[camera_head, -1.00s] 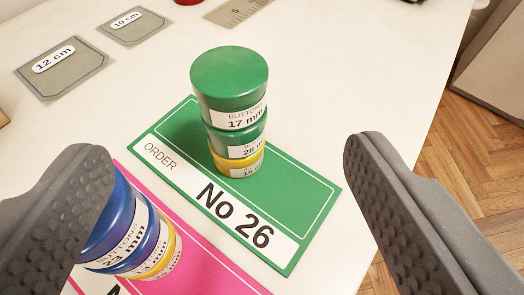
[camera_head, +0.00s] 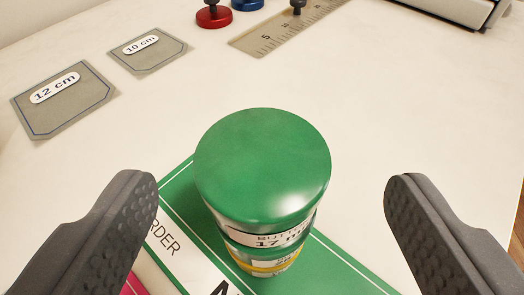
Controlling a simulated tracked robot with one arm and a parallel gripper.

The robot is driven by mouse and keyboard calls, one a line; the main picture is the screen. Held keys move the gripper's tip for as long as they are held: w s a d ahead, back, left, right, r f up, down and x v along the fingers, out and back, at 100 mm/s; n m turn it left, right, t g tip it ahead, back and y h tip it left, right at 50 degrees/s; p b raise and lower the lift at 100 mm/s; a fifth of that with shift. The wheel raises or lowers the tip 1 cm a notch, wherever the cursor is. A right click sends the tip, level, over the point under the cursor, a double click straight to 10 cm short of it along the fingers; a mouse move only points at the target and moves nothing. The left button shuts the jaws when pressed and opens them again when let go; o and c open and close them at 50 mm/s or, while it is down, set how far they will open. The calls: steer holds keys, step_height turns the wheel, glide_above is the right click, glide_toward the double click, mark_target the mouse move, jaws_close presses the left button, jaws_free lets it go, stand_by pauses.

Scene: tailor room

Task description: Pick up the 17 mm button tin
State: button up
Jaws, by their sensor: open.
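The 17 mm button tin (camera_head: 262,170) is green with a smooth round lid and a white label. It is the top tin of a stack. Below it a lower tin's label and a yellow tin (camera_head: 268,268) show; they are mostly hidden under it. The stack stands on the green order card (camera_head: 345,268), whose number is mostly hidden. My gripper (camera_head: 270,190) is open, with one dark dimpled finger left of the tin and one right of it. Both fingers are apart from the tin, with a wider gap on the right.
A pink card's edge (camera_head: 132,286) shows at the lower left. Grey cards marked 12 cm (camera_head: 75,110) and 10 cm (camera_head: 150,60) lie at the back left. A ruler (camera_head: 290,32), a red-based object (camera_head: 213,17) and a blue one lie behind. The white table between is clear.

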mark_target(260, 196)
steer(key=x, duration=0.2)
steer(key=b+x, duration=0.1)
steer(key=x, duration=0.1)
steer(key=shift+w+a+f, duration=0.2)
steer(key=shift+w+f, duration=0.1)
steer(key=shift+f, duration=0.1)
steer(key=c, duration=1.1)
